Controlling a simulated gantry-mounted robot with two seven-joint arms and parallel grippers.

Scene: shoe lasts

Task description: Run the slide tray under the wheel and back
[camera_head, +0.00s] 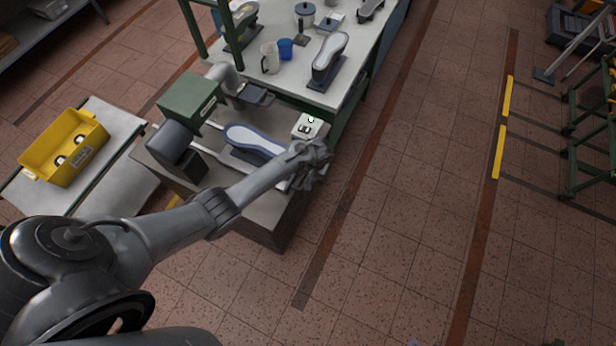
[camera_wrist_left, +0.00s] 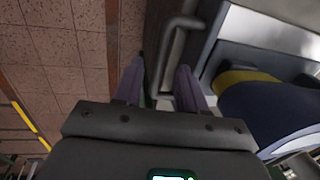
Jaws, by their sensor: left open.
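The slide tray (camera_wrist_left: 270,30) is a light metal plate in the left wrist view, with a grey bar handle (camera_wrist_left: 160,55) on its near side. A shoe on the tray, with a pale sole (camera_head: 252,140) and blue edge, lies in the head view; its dark blue side (camera_wrist_left: 265,110) shows in the wrist view. A dark rounded drum (camera_head: 172,145), perhaps the wheel's housing, stands left of the tray. My left gripper (camera_head: 318,165) is at the tray's right end. Its open fingers (camera_wrist_left: 158,80) appear either side of the handle; contact is unclear. My right gripper is out of view.
A green machine box (camera_head: 188,97) stands behind the drum. A small white control box (camera_head: 310,126) sits just behind my gripper. A white table (camera_head: 300,88) with a shoe last, mug and cup is behind. A yellow bin (camera_head: 62,165) is at left.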

